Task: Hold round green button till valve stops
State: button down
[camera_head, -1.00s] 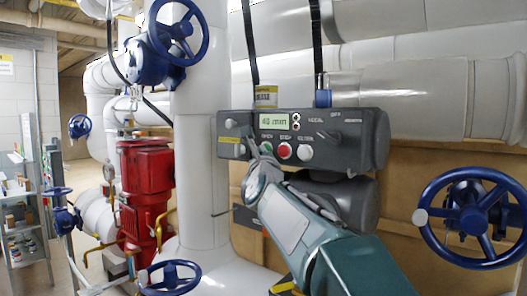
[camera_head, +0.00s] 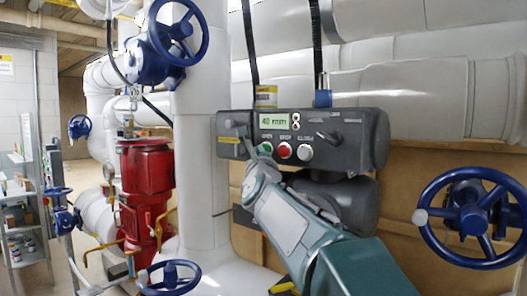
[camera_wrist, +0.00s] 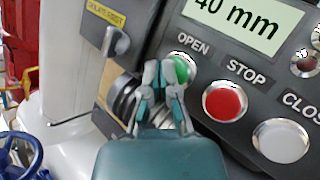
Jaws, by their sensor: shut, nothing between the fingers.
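The round green button (camera_wrist: 180,69), labelled OPEN, sits on the grey control panel (camera_wrist: 232,62). In the wrist view my gripper (camera_wrist: 163,72) is shut and empty. Its fingertips overlap the button's left edge, so part of the green is hidden. I cannot tell whether they touch it. The panel's display (camera_head: 274,121) reads 40 mm. The valve moved by this button cannot be identified here.
A red STOP button (camera_head: 285,150) and a pale button (camera_head: 305,152) sit right of the green one. A grey knob (camera_wrist: 116,42) is at the panel's left. Blue handwheels (camera_head: 470,216) and a white vertical pipe (camera_head: 200,180) flank the panel.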

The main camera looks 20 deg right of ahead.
jog(key=shift+s+a, duration=0.25)
jog(key=shift+a, duration=0.1)
jog(key=s+a, duration=0.1)
jog(key=a, duration=0.1)
jog(key=s+a, duration=0.2)
dwell(0.5)
jog(key=shift+f, duration=0.1)
jog(key=s+f+n+g+y, duration=0.2)
jog(key=s+f+n+g, duration=0.5)
jog(key=s+f+n, duration=0.9)
jog(key=s+d+f+n+g+y, duration=0.1)
jog(key=s+f+n+g, duration=0.7)
jog(key=s+f+n, duration=0.8)
notch_tip(320, 180, down, 4)
jog(key=s+y, duration=0.1)
jog(key=s, duration=0.2)
jog(key=shift+d+n, duration=0.25)
jog(key=shift+n, duration=0.05)
